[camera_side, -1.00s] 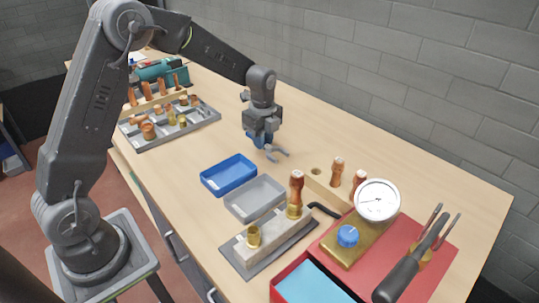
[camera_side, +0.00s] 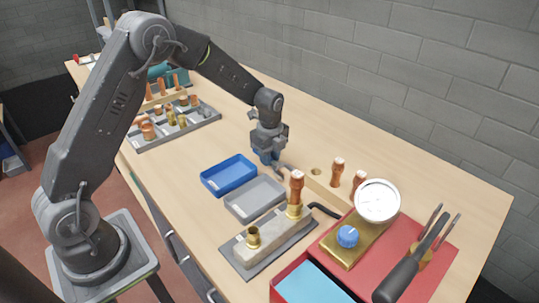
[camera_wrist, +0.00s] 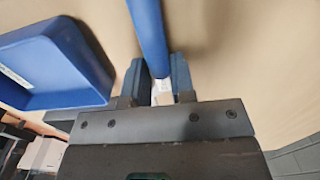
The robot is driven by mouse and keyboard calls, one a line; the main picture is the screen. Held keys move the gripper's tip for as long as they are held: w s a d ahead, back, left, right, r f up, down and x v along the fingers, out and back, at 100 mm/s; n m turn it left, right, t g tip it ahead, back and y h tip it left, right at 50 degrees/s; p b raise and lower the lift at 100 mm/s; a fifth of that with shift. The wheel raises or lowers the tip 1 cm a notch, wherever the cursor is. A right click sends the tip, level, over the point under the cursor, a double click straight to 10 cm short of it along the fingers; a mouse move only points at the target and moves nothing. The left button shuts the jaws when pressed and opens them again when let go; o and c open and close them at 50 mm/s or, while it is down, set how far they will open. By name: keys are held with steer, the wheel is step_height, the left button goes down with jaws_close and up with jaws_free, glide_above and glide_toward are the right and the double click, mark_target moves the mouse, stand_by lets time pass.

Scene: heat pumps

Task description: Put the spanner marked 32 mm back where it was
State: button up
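My gripper (camera_side: 268,157) is above the table, behind the blue tray (camera_side: 229,175). In the wrist view, a blue-handled tool (camera_wrist: 150,35), which looks like the spanner, runs up from between my two blue fingers (camera_wrist: 160,80). The fingers are shut on it. A white patch, perhaps its label, shows between the fingers, but no marking can be read. In the side view only a small grey end of the spanner (camera_side: 284,169) shows below the gripper, close to the wooden block (camera_side: 323,187). Whether it touches anything cannot be seen.
A grey tray (camera_side: 254,198) lies in front of the blue tray. The wooden block has an empty hole and copper fittings (camera_side: 337,172). A clamped brass assembly (camera_side: 265,245), a gauge (camera_side: 377,200) and a red case (camera_side: 420,240) stand nearer. Table behind the block is clear.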

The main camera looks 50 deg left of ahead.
steer(key=o, duration=0.4)
steer(key=s+d+r+n+t, duration=0.1)
steer(key=s+r+n, duration=0.1)
steer(key=r, duration=0.7)
steer(key=s+d+r+n, duration=0.1)
steer(key=s+r, duration=0.1)
steer(key=r, duration=0.7)
steer(key=s+d+r+n+t, duration=0.1)
steer(key=s+n, duration=0.4)
steer(key=s, duration=0.2)
steer(key=s+d+r+n+t, duration=0.1)
steer(key=s+d+n+t, duration=0.1)
steer(key=s+n, duration=0.3)
steer(key=s+d+r+n+t, duration=0.1)
steer(key=s+n, duration=0.4)
steer(key=s, duration=0.6)
steer(key=shift+s+d+r+t, duration=0.1)
steer(key=shift+d+r+t, duration=0.1)
steer(key=shift+r+t, duration=0.15)
